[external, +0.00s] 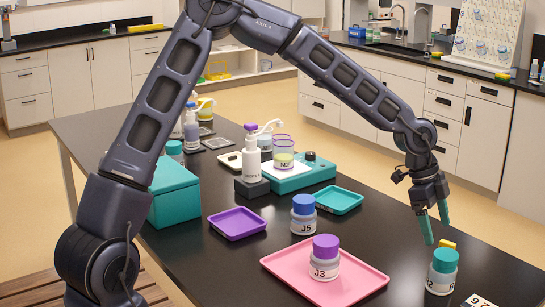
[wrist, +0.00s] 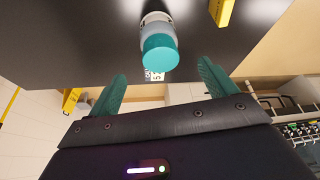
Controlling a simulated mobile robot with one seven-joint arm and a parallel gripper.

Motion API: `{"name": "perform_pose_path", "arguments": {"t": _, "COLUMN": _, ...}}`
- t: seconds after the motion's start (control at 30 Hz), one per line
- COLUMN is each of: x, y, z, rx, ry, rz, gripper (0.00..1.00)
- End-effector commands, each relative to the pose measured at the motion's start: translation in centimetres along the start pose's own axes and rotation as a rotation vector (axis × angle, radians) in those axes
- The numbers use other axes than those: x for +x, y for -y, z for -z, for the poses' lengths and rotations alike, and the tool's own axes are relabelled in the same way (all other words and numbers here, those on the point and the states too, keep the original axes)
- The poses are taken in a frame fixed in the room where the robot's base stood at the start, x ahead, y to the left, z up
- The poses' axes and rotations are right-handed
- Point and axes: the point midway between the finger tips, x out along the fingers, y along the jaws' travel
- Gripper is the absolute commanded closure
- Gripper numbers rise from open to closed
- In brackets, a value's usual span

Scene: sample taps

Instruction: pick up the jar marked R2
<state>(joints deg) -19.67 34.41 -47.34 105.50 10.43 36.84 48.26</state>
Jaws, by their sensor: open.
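A jar with a teal lid (external: 443,272) stands upright on the black table at the right. Its label is partly legible and shows a 2; I cannot read the rest clearly. The wrist view shows this jar (wrist: 159,42) with its lid toward me, beyond and between the fingertips. My gripper (external: 434,223) has its two teal fingers spread, empty, above and slightly behind the jar. The fingers also show in the wrist view (wrist: 162,74), apart from the jar.
A pink tray (external: 368,285) holds the purple-lidded jar J3 (external: 325,263). The blue-lidded jar J5 (external: 303,217) stands behind it. A yellow block (external: 447,244) lies just behind the teal-lidded jar. A numbered card (external: 478,300) lies to its right.

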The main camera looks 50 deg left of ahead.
Motion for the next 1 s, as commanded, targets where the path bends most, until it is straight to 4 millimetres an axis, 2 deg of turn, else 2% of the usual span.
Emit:
{"name": "perform_pose_path", "arguments": {"t": 0.17, "x": 1.1, "y": 0.1, "z": 0.1, "rx": 0.004, "ry": -0.005, "rz": -0.002, "gripper": 0.16}}
{"name": "perform_pose_path", "arguments": {"t": 0.47, "x": 5.1, "y": 0.0, "z": 0.2, "rx": 0.004, "ry": -0.004, "rz": -0.003, "gripper": 0.16}}
{"name": "perform_pose_path", "arguments": {"t": 0.73, "x": 6.8, "y": 0.0, "z": 0.4, "rx": 0.004, "ry": -0.004, "rz": -0.002, "gripper": 0.16}}
{"name": "perform_pose_path", "arguments": {"t": 1.0, "x": 10.3, "y": -0.1, "z": 0.7, "rx": 0.003, "ry": -0.003, "rz": -0.003, "gripper": 0.16}}
